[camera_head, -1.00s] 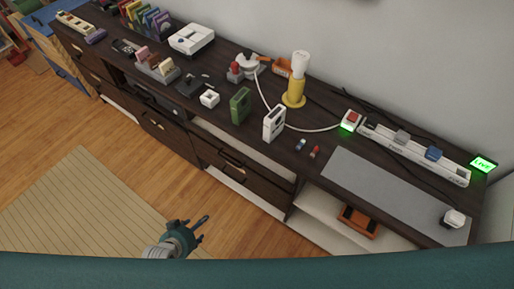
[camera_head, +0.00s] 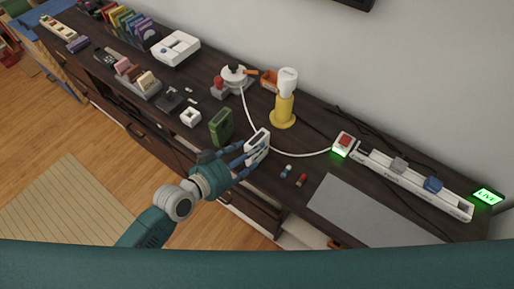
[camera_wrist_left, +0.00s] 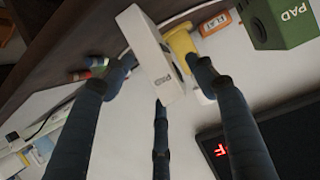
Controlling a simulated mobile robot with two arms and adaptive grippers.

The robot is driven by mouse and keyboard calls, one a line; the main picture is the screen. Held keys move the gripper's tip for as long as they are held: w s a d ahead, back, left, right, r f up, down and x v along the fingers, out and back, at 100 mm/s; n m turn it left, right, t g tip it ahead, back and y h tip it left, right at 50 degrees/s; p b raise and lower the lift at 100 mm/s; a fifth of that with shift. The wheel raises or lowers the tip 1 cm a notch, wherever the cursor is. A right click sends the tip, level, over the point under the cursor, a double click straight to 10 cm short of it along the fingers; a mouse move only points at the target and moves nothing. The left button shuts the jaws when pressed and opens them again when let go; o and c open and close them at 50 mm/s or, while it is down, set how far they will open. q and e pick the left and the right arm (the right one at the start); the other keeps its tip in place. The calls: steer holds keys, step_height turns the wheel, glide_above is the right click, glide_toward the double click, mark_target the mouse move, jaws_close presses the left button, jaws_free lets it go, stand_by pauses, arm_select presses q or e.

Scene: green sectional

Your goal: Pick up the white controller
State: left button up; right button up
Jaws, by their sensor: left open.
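The white controller is an upright white slab (camera_head: 259,136) on the dark sideboard, just right of a similar green slab (camera_head: 221,124). Whether any finger touches the slab I cannot tell. The fingers hide its lower part in the head view. My right gripper is not in view.
The green slab (camera_wrist_left: 280,22) stands close beside my fingers. Small red and blue pieces (camera_head: 301,180) lie to the right. A grey mat (camera_head: 360,212) gives clear room farther right.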

arm_select(q)
steer(key=x, duration=0.5)
steer(key=shift+f+p, duration=0.2)
steer(key=shift+p, duration=0.2)
steer(key=shift+s, duration=0.1)
steer(key=c, duration=1.4)
